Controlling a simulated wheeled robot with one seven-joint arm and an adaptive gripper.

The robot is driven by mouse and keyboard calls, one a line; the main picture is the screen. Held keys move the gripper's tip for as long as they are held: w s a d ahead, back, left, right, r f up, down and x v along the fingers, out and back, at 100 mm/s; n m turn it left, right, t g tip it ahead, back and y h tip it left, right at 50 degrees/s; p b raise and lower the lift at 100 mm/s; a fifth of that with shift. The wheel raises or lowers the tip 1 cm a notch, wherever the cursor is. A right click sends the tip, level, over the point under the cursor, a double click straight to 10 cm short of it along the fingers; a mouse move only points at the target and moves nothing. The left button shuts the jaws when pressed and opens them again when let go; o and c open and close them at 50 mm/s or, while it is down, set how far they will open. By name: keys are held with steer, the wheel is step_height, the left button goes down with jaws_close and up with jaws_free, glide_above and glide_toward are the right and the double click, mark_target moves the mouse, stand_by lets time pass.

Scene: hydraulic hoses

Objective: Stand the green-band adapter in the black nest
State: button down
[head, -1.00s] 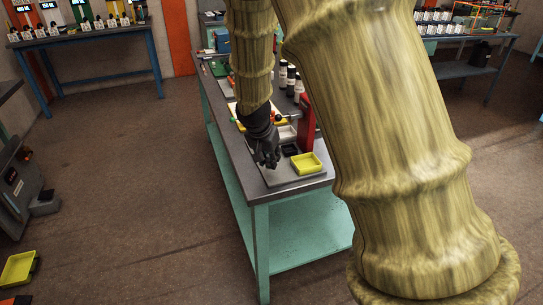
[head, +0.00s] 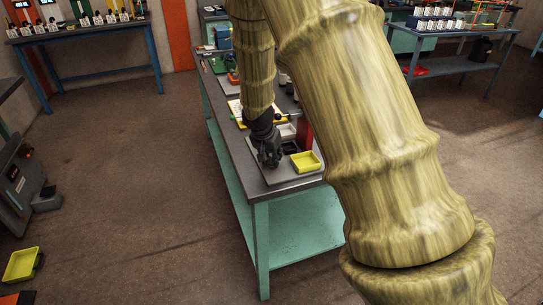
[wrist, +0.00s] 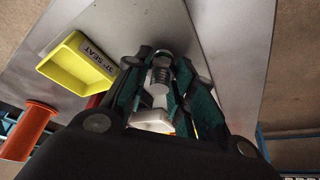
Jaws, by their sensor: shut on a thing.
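My gripper (head: 271,158) hangs over the front of the workbench in the head view, left of the black nest (head: 289,148). In the wrist view its fingers (wrist: 163,80) are shut on a silver, ridged metal adapter (wrist: 160,76). The adapter lies between the dark green finger pads, and its far end shows past them. I cannot make out a green band on it. The black nest is not seen in the wrist view. In the head view the gripper hides the adapter.
A yellow tray (head: 305,162) stands right of the nest; its label reads 37° SEAT in the wrist view (wrist: 78,68). A red post (head: 305,132) rises behind the nest. A pale tray (head: 287,131) and bottles stand farther back. The grey mat's front is clear.

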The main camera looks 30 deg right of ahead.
steer(key=shift+f, duration=0.2)
steer(key=c, duration=1.2)
jaws_free()
steer(key=shift+b+v, duration=1.15)
steer(key=shift+v, duration=4.3)
steer(key=shift+s+f, duration=0.15)
steer(key=shift+s, duration=0.05)
